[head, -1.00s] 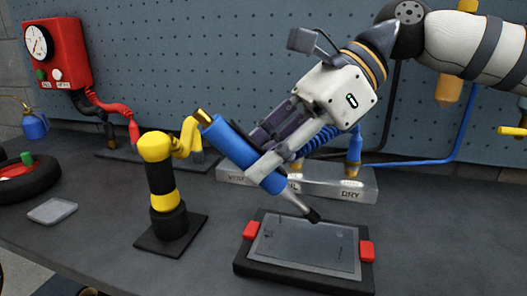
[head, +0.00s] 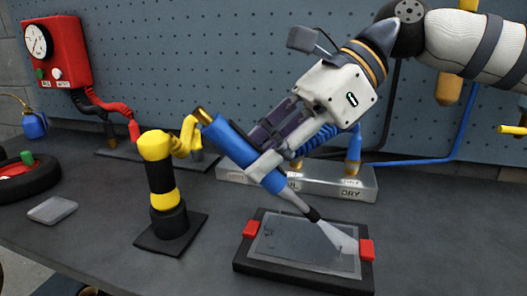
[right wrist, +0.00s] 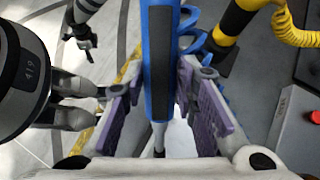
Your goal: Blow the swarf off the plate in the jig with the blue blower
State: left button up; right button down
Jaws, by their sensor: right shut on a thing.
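The blue blower (head: 230,143) is in my right gripper (head: 268,163), which is shut around its body. It slants down to the right, its dark nozzle tip just above the grey plate (head: 288,246). A pale white jet (head: 334,236) fans from the tip onto the plate's right part. The plate lies in the black jig (head: 300,279) with red clamps at both sides. Swarf is too small to make out clearly, and the jet veils part of the plate. In the right wrist view the blower (right wrist: 159,60) lies between the purple fingers. A dark claw, apparently my left gripper (right wrist: 84,38), shows at upper left.
A yellow and black post (head: 165,185) on a dark base stands left of the jig, close to the blower's rear end. A metal block (head: 355,186) marked DRY lies behind the jig. A small grey tray (head: 52,210) lies far left. The bench right of the jig is clear.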

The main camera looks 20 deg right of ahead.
aim_at(238, 128)
notch_tip(238, 128, up, 5)
jog(key=shift+s+p, duration=0.1)
jog(key=shift+p, duration=0.6)
jog(key=shift+r, duration=0.55)
pick_arm(q)
jog(key=shift+w+r+t, duration=0.4)
jog(key=shift+w+r, duration=0.4)
jog(key=shift+w, duration=0.1)
pick_arm(e)
jog(key=c, duration=2)
grip_release()
grip_shut()
